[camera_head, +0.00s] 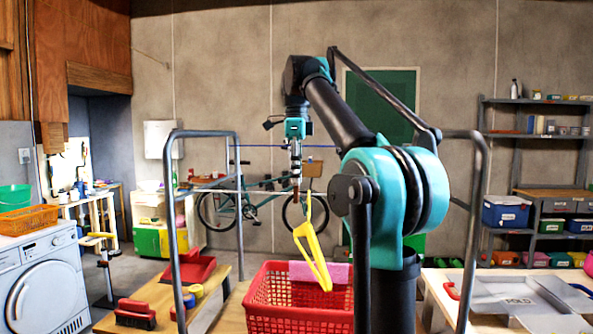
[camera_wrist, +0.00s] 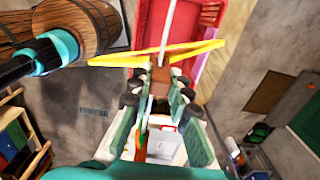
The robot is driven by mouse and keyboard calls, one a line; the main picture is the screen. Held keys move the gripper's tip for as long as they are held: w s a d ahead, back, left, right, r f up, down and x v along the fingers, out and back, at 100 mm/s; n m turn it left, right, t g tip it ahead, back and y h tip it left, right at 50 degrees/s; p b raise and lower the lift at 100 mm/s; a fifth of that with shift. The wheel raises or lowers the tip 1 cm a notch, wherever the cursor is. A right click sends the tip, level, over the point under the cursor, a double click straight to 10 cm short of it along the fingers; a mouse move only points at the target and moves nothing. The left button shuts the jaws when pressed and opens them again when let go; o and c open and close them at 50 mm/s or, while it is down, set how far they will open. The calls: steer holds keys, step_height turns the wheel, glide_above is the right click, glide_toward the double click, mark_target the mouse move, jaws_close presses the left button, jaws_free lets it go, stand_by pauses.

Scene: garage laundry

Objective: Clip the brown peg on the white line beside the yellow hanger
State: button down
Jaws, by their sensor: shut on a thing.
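My gripper (camera_head: 295,174) points down from the arm at the white line (camera_head: 255,186). It is shut on the brown peg (camera_head: 296,190), whose lower end shows below the fingers. In the wrist view the brown peg (camera_wrist: 179,74) sits between the fingertips (camera_wrist: 163,78), and the white line (camera_wrist: 165,32) runs up to it. The fingers hide whether the peg's jaws straddle the line. The yellow hanger (camera_head: 313,252) hangs tilted just right of the peg; in the wrist view the hanger (camera_wrist: 110,60) spreads beyond the fingertips.
A red basket (camera_head: 300,322) with a pink cloth (camera_head: 333,273) stands below the hanger. Grey metal frames (camera_head: 172,220) rise on both sides. A blue line (camera_head: 262,146) runs higher than the white one. A red tray (camera_head: 190,268) and brush (camera_head: 135,314) lie on the wooden bench at left.

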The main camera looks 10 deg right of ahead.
steer(key=shift+f, duration=0.25)
steer(key=c, duration=1.3)
jaws_free()
steer(key=shift+c, duration=0.2)
